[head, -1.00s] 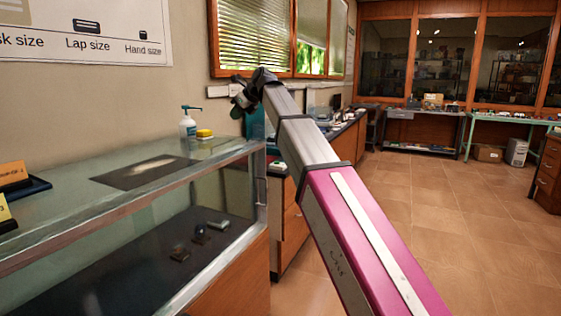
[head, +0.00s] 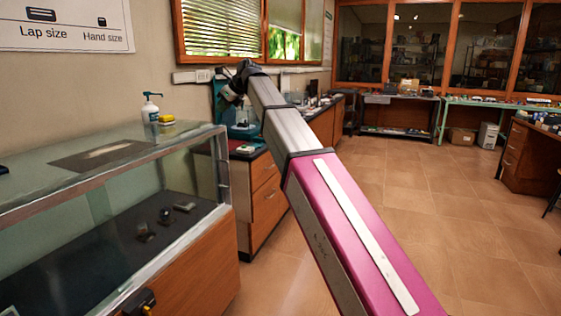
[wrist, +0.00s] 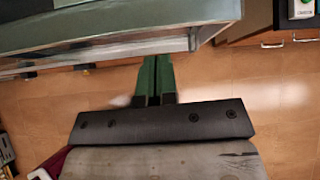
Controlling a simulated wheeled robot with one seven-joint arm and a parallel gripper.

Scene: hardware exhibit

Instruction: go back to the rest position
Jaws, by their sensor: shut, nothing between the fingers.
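My arm reaches forward across the head view, with its end near the wall behind the glass display case. My gripper (wrist: 155,80) shows in the wrist view as two green fingers lying side by side. It is shut with nothing between the fingers. Below it in the wrist view are the tiled floor and the edge of a case. In the head view the gripper's fingers are too small and dark to make out.
The glass display case (head: 190,240) stands at the left, with a pump bottle (head: 151,108) and a yellow sponge (head: 166,119) on top. Behind it is a wooden drawer cabinet (head: 265,195). Green-legged tables (head: 445,120) stand at the back. The tiled floor (head: 440,200) at the right is clear.

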